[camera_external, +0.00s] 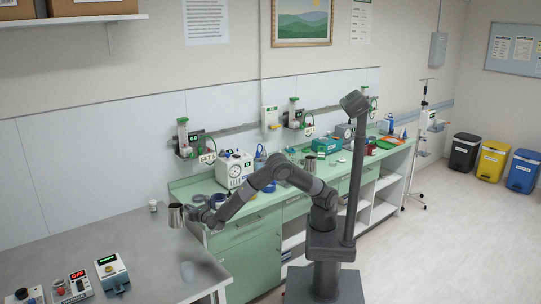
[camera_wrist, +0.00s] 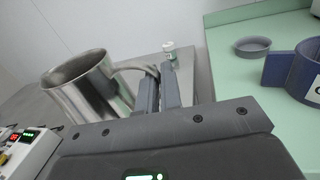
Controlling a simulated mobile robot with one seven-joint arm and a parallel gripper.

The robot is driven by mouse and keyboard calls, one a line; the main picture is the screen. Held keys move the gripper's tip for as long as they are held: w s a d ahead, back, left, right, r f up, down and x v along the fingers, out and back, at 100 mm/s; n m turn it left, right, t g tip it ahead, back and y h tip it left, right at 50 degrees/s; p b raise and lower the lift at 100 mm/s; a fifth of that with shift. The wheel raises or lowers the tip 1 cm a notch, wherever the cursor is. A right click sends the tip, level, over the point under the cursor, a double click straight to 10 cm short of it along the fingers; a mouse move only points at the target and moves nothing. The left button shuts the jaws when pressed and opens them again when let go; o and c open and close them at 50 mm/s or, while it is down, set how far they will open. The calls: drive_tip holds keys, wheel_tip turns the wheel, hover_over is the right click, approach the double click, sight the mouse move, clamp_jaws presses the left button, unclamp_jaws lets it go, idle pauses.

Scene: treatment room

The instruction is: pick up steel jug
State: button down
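The steel jug (camera_external: 176,215) is a shiny metal cylinder with an open top and a side handle. In the external view it hangs upright above the grey steel table (camera_external: 140,262), with a pale reflection well below it. My gripper (camera_external: 195,213) is at its right side. In the wrist view the jug (camera_wrist: 85,98) is at the left, and its handle runs to between my two gripper fingers (camera_wrist: 160,88). The fingers are close together around the handle. The exact contact is partly hidden by the near finger.
A small white bottle (camera_external: 153,206) stands at the steel table's back edge. Boxes with displays (camera_external: 112,272) stand at its front left. The green counter (camera_external: 185,186) to the right holds a white gauge device (camera_external: 235,169) and several containers. The steel table's middle is clear.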

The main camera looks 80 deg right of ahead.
drive_tip(key=shift+s+d+r, duration=0.1)
drive_tip(key=shift+d+r, duration=0.3)
drive_tip(key=shift+d, duration=0.15)
